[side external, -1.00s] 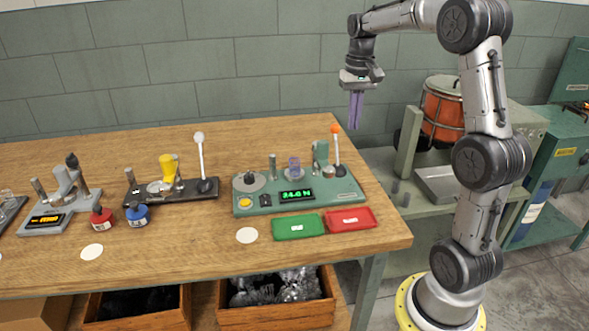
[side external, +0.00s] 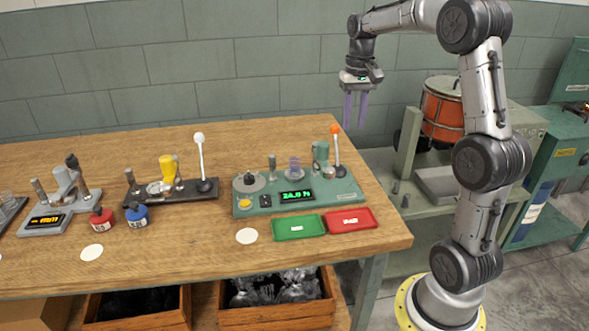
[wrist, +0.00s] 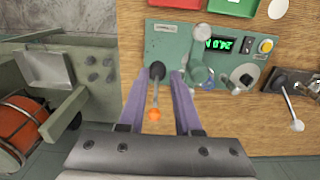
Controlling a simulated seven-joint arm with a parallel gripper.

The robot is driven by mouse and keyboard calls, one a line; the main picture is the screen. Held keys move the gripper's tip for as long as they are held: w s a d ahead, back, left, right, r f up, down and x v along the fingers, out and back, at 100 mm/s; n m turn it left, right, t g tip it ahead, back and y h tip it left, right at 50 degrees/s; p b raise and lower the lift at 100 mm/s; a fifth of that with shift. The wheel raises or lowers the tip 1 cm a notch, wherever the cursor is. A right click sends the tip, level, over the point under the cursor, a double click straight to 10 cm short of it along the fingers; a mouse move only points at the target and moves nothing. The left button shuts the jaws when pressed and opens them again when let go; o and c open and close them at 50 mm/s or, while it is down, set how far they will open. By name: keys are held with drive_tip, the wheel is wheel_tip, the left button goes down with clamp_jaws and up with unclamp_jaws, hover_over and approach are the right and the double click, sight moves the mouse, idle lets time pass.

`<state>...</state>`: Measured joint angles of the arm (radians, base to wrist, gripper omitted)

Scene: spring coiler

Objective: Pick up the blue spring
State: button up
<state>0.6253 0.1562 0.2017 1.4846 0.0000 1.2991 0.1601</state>
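A small bluish-purple coil-like piece (side external: 295,165), which looks like the blue spring, stands upright on the teal tester (side external: 345,190). The tester's green display reads about 24 N. My gripper (side external: 355,124) hangs in the air, above and to the right of the spring, apart from everything. Its two purple fingers point down, are spread, and hold nothing. In the wrist view, the gripper (wrist: 157,75) has the tester's black-based lever with its orange knob (wrist: 155,114) showing between the fingers.
A green tray (side external: 298,234) and a red tray (side external: 362,224) lie in front of the tester. The orange-knobbed lever (side external: 335,129) stands up at its right back. A black press (side external: 200,190) with a white-knobbed lever is to the left.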

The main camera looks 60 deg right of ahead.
drive_tip(key=o, duration=0.6)
drive_tip(key=shift+o, duration=0.2)
drive_tip(key=m, duration=1.2)
hover_over(295, 160)
drive_tip(key=f, duration=1)
drive_tip(key=shift+a+f, duration=0.25)
drive_tip(key=shift+f, duration=0.15)
drive_tip(key=shift+d+f, duration=0.2)
drive_tip(key=shift+f, duration=2.95)
